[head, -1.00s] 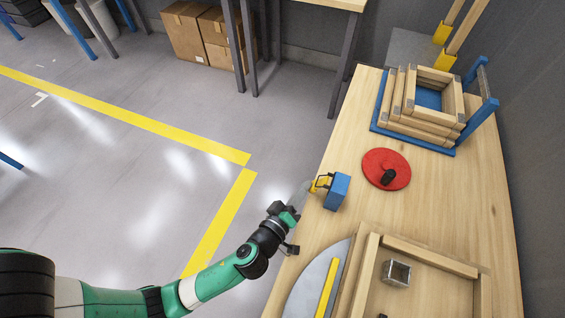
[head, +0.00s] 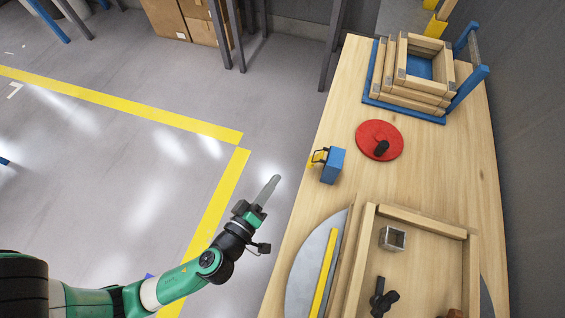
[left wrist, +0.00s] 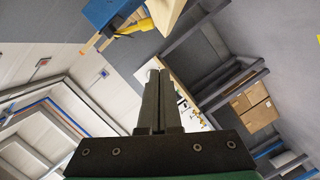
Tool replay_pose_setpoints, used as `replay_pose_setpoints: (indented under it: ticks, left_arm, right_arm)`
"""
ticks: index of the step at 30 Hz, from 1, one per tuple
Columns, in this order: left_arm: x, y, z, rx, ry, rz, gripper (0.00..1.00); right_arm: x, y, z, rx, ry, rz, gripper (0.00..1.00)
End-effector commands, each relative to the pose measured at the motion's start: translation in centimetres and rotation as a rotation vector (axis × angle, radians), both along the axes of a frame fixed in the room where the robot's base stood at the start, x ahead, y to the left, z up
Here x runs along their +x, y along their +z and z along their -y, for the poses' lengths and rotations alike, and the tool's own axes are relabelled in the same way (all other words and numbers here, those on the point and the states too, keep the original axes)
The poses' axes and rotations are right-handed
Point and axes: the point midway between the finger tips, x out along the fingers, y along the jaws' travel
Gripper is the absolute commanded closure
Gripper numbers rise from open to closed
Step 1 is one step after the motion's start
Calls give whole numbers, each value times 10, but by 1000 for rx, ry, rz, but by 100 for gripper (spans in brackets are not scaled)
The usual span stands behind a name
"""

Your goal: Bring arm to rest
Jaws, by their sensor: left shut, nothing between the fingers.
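My left gripper (head: 268,190) is in the head view, off the left edge of the wooden table, over the grey floor. Its fingers are together with nothing between them. They also show shut and empty in the left wrist view (left wrist: 158,100). My left arm comes in from the lower left. A small blue block with a yellow and black piece (head: 332,165) stands on the table's left edge, to the upper right of the gripper and apart from it. My right gripper does not show in these frames.
The wooden table (head: 420,180) holds a red disc (head: 379,140), a blue rack of stacked wooden frames (head: 405,112), a wooden-sided tray (head: 368,262) with a small metal box (head: 393,238), and a round grey plate (head: 302,278). The floor left of the table is open, with yellow lines (head: 130,106).

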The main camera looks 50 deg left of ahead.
Motion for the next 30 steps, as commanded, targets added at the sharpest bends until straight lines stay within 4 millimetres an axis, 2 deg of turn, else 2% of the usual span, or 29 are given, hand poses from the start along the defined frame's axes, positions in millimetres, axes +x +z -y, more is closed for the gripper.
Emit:
replay_pose_setpoints:
  ticks: [6,24,26,29,30]
  left_arm:
    - [-16,2,4,1,0,0,100]
    - [-16,4,4,1,3,1,100]
    - [-15,15,1,-1,12,5,100]
    - [3,60,-2,-25,42,67,100]
    - [14,85,-4,-41,56,109,100]
  right_arm:
    - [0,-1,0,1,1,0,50]
    - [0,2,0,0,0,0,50]
    - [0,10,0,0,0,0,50]
    - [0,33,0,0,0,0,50]
    - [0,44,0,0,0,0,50]
